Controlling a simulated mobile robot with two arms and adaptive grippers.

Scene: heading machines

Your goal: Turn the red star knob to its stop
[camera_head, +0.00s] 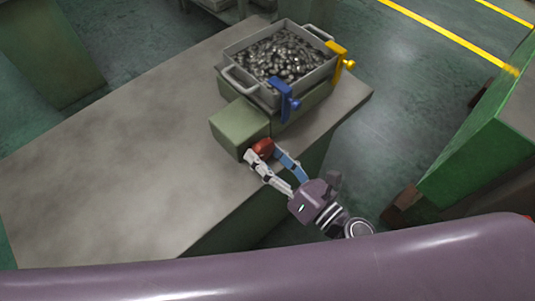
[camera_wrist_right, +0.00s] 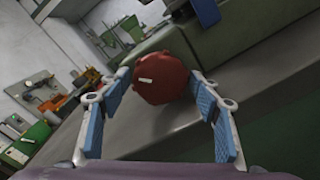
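The red star knob (camera_head: 263,148) sits on the front face of a small green box on the bench. In the right wrist view the knob (camera_wrist_right: 161,78) is large and round, with a short white mark on its face. My right gripper (camera_head: 262,157) is at the knob. In the right wrist view its two blue-padded fingers (camera_wrist_right: 163,88) are spread, one on each side of the knob. A gap shows on the left, and the right fingertip is close to the knob; contact cannot be told. My left gripper is not in view.
The green box (camera_head: 238,124) stands on a grey bench (camera_head: 110,150). Behind it is a metal tray (camera_head: 233,76) of small metal parts, with a blue clamp (camera_head: 284,98) and a yellow clamp (camera_head: 341,62). A green machine (camera_head: 480,150) stands at the right. The bench's left part is clear.

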